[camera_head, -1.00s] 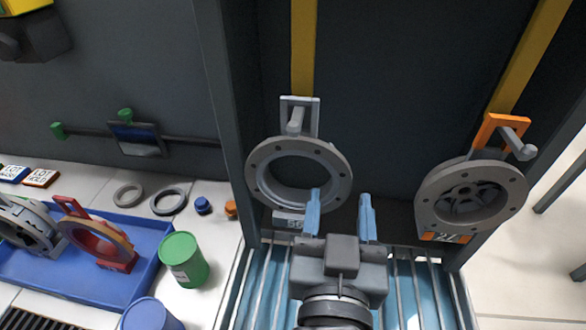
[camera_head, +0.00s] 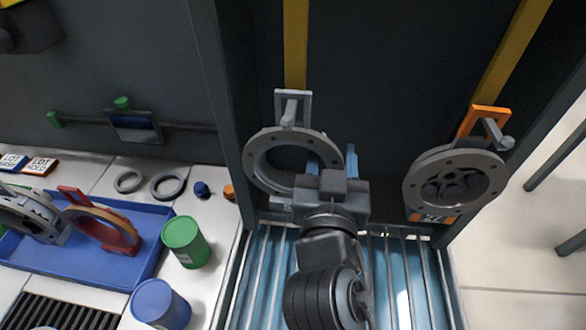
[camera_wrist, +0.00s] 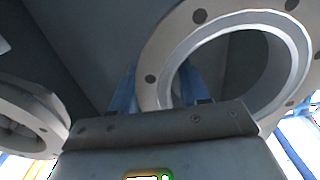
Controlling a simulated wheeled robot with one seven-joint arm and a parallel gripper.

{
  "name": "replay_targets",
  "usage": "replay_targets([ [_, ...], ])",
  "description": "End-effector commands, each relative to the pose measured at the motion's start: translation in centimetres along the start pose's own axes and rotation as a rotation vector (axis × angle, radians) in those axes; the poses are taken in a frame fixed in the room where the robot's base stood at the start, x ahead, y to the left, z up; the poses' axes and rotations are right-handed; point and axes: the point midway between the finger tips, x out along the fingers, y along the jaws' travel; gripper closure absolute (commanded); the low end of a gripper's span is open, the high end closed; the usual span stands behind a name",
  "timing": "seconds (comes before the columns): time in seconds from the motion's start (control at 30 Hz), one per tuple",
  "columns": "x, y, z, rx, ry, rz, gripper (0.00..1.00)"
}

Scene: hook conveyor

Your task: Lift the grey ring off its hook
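The grey ring (camera_head: 262,181), a flat flange with bolt holes, hangs from a grey hook (camera_head: 290,108) on the left yellow strip. It also shows large in the wrist view (camera_wrist: 288,96). My gripper (camera_head: 332,154) is at the ring's right side. Its two blue fingers stand apart, one seen through the ring's opening and one outside the rim. In the wrist view my gripper (camera_wrist: 160,80) has the rim between its fingers. I see no clear contact, and the gripper's body hides the ring's lower right part.
A darker flange (camera_head: 415,180) hangs on an orange hook (camera_head: 488,122) to the right. A dark post (camera_head: 215,90) stands left of the bay. Beyond it are a blue tray (camera_head: 150,258), a green can (camera_head: 185,240) and a blue can (camera_head: 160,304). A slatted blue surface (camera_head: 262,270) lies below.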

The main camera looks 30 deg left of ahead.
Motion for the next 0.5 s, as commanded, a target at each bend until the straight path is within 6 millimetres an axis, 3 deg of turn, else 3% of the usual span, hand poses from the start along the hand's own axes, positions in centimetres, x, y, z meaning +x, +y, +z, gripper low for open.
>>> replay_targets([
  [0.43, -0.02, 0.01, 0.00, 0.000, 0.000, 0.000, 0.98],
  [0.5, -0.01, 0.00, -0.10, 0.001, 0.002, 0.000, 1.00],
])
